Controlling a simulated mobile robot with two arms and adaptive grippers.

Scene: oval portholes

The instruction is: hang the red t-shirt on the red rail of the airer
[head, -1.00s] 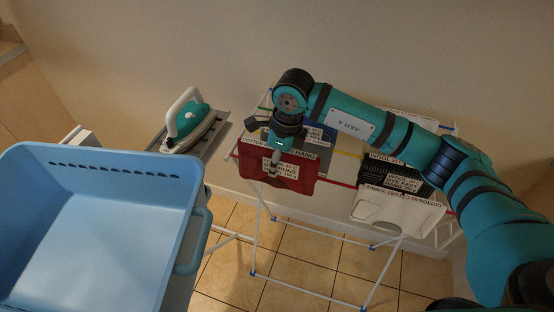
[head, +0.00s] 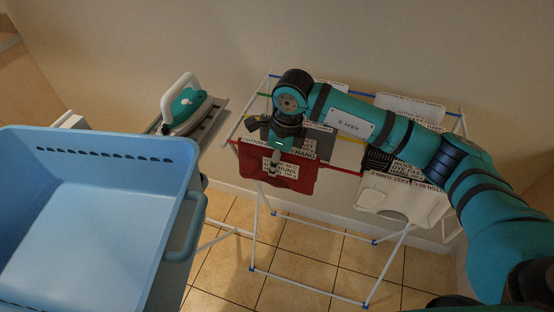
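The red t-shirt (head: 300,180) hangs at the left part of the airer (head: 257,225), along the line of the red rail (head: 345,171). White labels with black print lie on the shirt. My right arm reaches in from the right, and my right gripper (head: 275,160) points down at the shirt's upper part. Its fingers look close together and seem to touch the cloth, but I cannot tell whether they grip it. The gripper hides part of the shirt's top edge. My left gripper is out of view.
A white garment (head: 398,201) hangs right on the airer, with a black one (head: 377,161) behind it. A dark grey garment (head: 318,142) hangs behind the red shirt. A blue crate (head: 95,215) stands at left, an iron (head: 186,104) behind it. Tiled floor (head: 300,245) shows below.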

